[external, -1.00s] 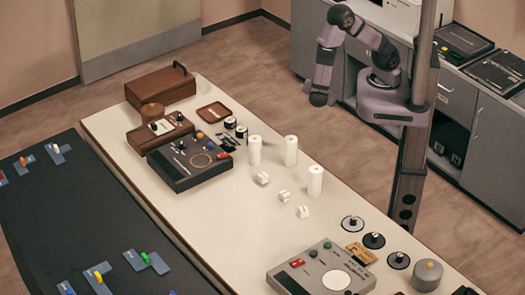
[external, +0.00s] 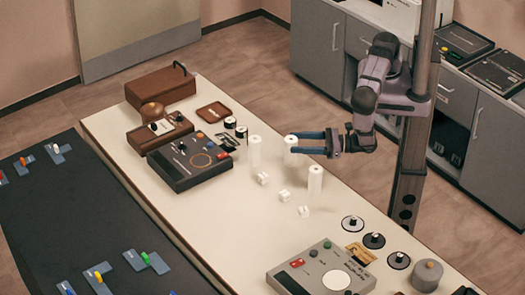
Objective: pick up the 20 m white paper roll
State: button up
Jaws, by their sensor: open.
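Three tall white paper rolls stand upright on the pale table: a left one (external: 254,151), a middle one (external: 290,160) and a right one (external: 315,182). Three small white rolls or pieces lie in front of them: one (external: 262,178), a second (external: 284,195) and a third (external: 303,211). No length marking is readable, so I cannot tell which is the 20 m roll. My gripper (external: 294,143) is open, its blue fingers pointing left at the upper part of the middle tall roll. I cannot tell whether the fingers touch it or are around it.
A dark instrument panel (external: 187,163) and brown boxes (external: 160,86) stand at the table's far left. A grey device (external: 321,270), round black discs (external: 374,240) and a grey cylinder (external: 427,273) are at the near right. The table's left middle strip is clear.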

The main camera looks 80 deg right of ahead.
jog(key=shift+s+d+f+n, duration=0.1)
jog(key=shift+s+f+n, duration=0.05)
jog(key=shift+f+n, duration=0.15)
jog(key=shift+w, duration=1.1)
jog(key=shift+w+a+f+b, duration=0.1)
jog(key=shift+w+a+b, duration=0.1)
jog(key=shift+w, duration=0.65)
jog(key=shift+w+a+r+b, duration=0.1)
jog(key=shift+w+a, duration=0.15)
jog(key=shift+w, duration=0.6)
jog(key=shift+w+a+f+b, duration=0.1)
jog(key=shift+w+a+b, duration=0.1)
jog(key=shift+w, duration=0.65)
jog(key=c, duration=1.2)
